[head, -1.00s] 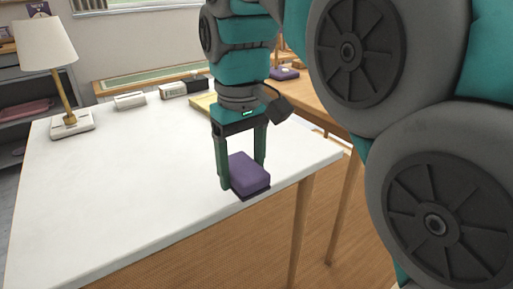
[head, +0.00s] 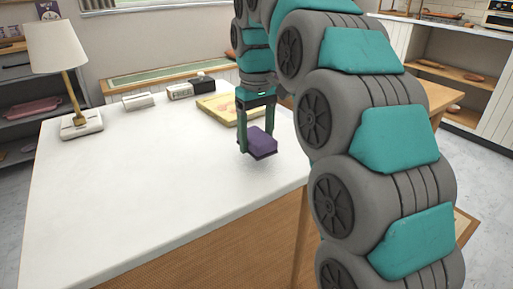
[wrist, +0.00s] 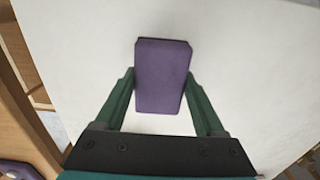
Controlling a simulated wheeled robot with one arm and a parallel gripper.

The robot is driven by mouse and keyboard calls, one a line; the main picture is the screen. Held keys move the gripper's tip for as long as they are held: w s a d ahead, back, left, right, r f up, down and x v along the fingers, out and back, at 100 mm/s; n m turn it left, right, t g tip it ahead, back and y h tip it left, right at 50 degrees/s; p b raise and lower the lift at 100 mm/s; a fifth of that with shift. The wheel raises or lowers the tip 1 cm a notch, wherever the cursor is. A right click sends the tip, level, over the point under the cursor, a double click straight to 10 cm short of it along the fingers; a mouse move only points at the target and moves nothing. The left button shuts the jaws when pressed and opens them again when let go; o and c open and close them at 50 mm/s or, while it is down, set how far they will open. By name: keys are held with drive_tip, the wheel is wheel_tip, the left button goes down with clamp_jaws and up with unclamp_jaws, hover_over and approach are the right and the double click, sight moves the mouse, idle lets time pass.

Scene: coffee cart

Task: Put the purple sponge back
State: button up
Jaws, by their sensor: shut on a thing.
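The purple sponge (head: 259,143) is a small block held between the two green fingers of my gripper (head: 257,139). It appears slightly above the white table (head: 130,190), near its right side. In the wrist view the sponge (wrist: 162,75) sits between the fingertips (wrist: 163,88), with one finger along each side and the white tabletop beneath. The gripper is shut on it.
A yellow board or tray (head: 216,105) lies at the back of the table, behind the gripper. A lamp (head: 70,85), a white block (head: 138,100) and a grey-white box (head: 185,90) stand along the far side. Another purple thing (wrist: 18,171) shows on wood in the wrist view. The table's left and middle are clear.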

drive_tip(key=shift+f, duration=1.7)
drive_tip(key=shift+f, duration=0.15)
drive_tip(key=o, duration=1.4)
